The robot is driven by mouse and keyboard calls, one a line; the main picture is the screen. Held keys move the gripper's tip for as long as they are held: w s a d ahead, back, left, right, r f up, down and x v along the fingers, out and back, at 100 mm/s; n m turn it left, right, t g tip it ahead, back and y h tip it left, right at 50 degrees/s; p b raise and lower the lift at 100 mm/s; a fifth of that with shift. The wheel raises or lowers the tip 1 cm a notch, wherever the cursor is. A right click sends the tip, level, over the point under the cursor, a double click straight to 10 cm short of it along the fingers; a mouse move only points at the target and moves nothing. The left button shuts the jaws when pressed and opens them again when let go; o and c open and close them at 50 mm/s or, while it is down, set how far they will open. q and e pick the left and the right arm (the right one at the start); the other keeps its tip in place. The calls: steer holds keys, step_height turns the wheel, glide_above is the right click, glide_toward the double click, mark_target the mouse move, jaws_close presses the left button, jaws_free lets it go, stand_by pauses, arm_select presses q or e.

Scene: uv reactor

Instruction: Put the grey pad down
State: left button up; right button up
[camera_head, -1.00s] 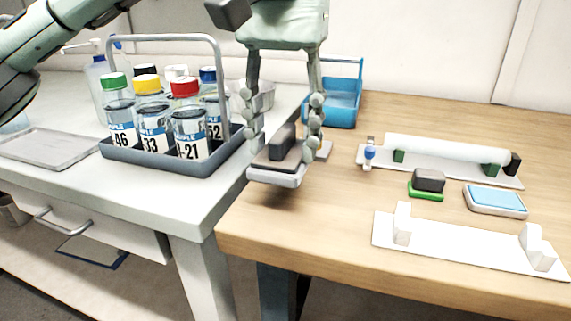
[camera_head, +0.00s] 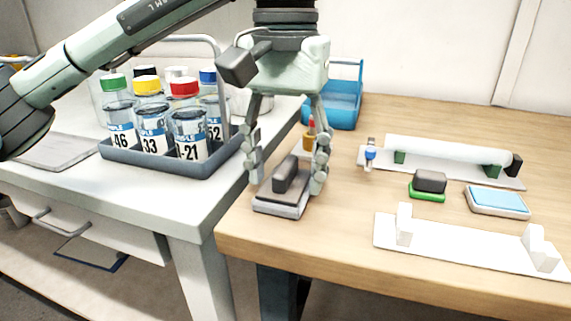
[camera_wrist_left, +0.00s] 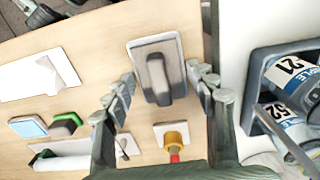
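The grey pad (camera_head: 268,198) is a dark grey slab with a light rim and a dark upright handle. It is near the front left of the wooden table, on the surface or just above it; I cannot tell which. My left gripper (camera_head: 287,183) points down over it, with a finger at each side edge. My right gripper is not in view.
A small mat with a yellow and red piece (camera_wrist_left: 175,138) lies just behind the pad. A bottle rack (camera_head: 165,168) stands on the white bench to the left. A green-based block (camera_head: 426,196), a blue pad (camera_head: 497,199) and a white stand (camera_head: 455,246) are to the right.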

mark_target(286, 165)
arm_select(q)
steer(key=shift+o, duration=0.3)
steer(key=shift+r, duration=0.25)
step_height(286, 165, up, 12)
steer(key=p, duration=0.2)
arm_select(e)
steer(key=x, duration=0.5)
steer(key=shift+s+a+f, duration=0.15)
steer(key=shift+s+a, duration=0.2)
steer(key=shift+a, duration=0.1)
arm_select(q)
steer(key=shift+f, duration=0.15)
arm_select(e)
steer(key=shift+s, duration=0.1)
